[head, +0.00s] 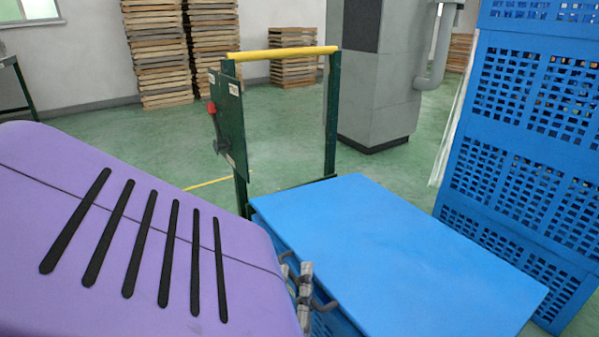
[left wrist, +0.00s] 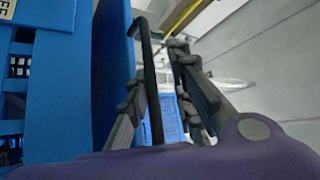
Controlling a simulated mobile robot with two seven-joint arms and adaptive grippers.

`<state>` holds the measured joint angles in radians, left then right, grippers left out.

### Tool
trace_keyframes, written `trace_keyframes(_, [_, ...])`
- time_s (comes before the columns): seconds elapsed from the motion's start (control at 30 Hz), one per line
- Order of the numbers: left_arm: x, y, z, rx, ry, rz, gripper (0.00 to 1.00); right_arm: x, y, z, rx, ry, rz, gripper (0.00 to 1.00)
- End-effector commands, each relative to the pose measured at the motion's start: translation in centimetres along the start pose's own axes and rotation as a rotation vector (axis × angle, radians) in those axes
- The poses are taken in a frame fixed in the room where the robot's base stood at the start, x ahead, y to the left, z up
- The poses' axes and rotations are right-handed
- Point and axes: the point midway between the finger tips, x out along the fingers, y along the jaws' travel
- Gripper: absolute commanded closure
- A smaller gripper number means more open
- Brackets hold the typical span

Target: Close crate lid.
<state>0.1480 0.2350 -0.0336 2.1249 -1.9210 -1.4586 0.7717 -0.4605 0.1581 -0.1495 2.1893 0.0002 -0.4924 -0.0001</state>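The blue crate lid (head: 400,255) spreads over the crate at the lower middle of the head view. A little of the blue crate wall (head: 335,325) shows beneath its left edge. I cannot tell whether the lid sits flush. A dark bar handle (left wrist: 147,75) stands off the blue panel in the left wrist view. My left gripper (head: 303,287) is at the lid's left edge, beside this handle. In the left wrist view, my left gripper's fingers (left wrist: 160,85) are apart, with the handle between them and a gap visible. My right gripper is not in view.
Stacked blue lattice crates (head: 530,130) stand close on the right. A green frame with a yellow top bar (head: 285,53) stands just behind the crate. A grey pillar (head: 382,85) and wooden pallet stacks (head: 160,55) are farther back. Green floor between them is open.

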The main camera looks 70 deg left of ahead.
Motion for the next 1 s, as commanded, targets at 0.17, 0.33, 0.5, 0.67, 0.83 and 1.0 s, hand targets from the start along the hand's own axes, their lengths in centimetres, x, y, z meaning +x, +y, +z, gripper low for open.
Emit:
trace_keyframes(0.17, [1.2,-2.4,-1.2,-0.001,-0.003,-0.006,0.83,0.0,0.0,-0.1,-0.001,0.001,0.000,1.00])
trace_keyframes(0.33, [1.7,-3.2,-1.7,0.002,-0.004,-0.006,0.83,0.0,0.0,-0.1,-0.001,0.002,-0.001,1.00])
trace_keyframes(0.5, [1.7,-3.3,-1.7,0.002,-0.004,-0.007,0.83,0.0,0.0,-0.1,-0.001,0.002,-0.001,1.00])
trace_keyframes(0.67, [1.6,-3.2,-1.8,0.002,-0.003,-0.005,0.83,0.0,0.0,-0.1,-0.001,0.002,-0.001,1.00])
trace_keyframes(0.83, [0.7,-2.7,-1.7,0.003,-0.004,-0.003,0.83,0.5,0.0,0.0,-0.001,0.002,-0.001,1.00])
trace_keyframes(1.0, [-0.5,-2.3,-1.8,0.002,-0.003,-0.002,0.83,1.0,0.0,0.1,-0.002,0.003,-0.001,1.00])
